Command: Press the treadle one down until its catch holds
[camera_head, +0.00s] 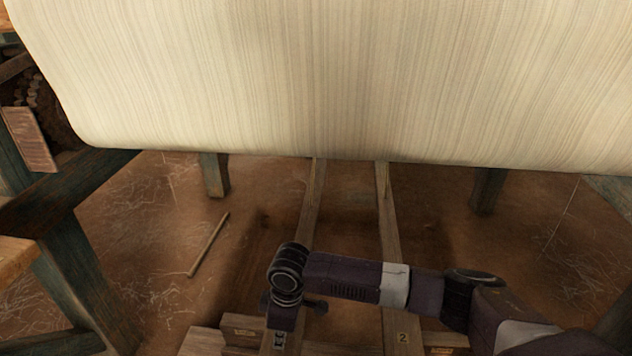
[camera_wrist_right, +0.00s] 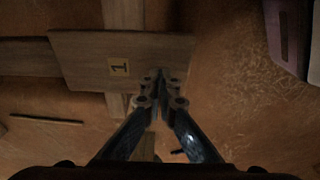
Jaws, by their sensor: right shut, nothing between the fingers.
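Treadle one (camera_head: 308,205) is the left of two long wooden bars running out from under the cloth in the head view. In the right wrist view, a wooden board (camera_wrist_right: 85,50) bears a yellow tag with a "1" (camera_wrist_right: 118,67). My right gripper (camera_head: 278,342) points down over the near end of treadle one and hides part of it. Its fingers (camera_wrist_right: 160,80) are closed together and empty, over the board to the right of the tag. I cannot tell whether the tips touch the wood. No catch is clearly visible. My left gripper is out of view.
Treadle two (camera_head: 388,215), tagged "2", runs to the right of treadle one, under my right arm. Striped cloth (camera_head: 330,80) hangs across the top. A thin stick (camera_head: 208,246) lies on the brown floor. Dark loom posts (camera_head: 85,285) stand at the left.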

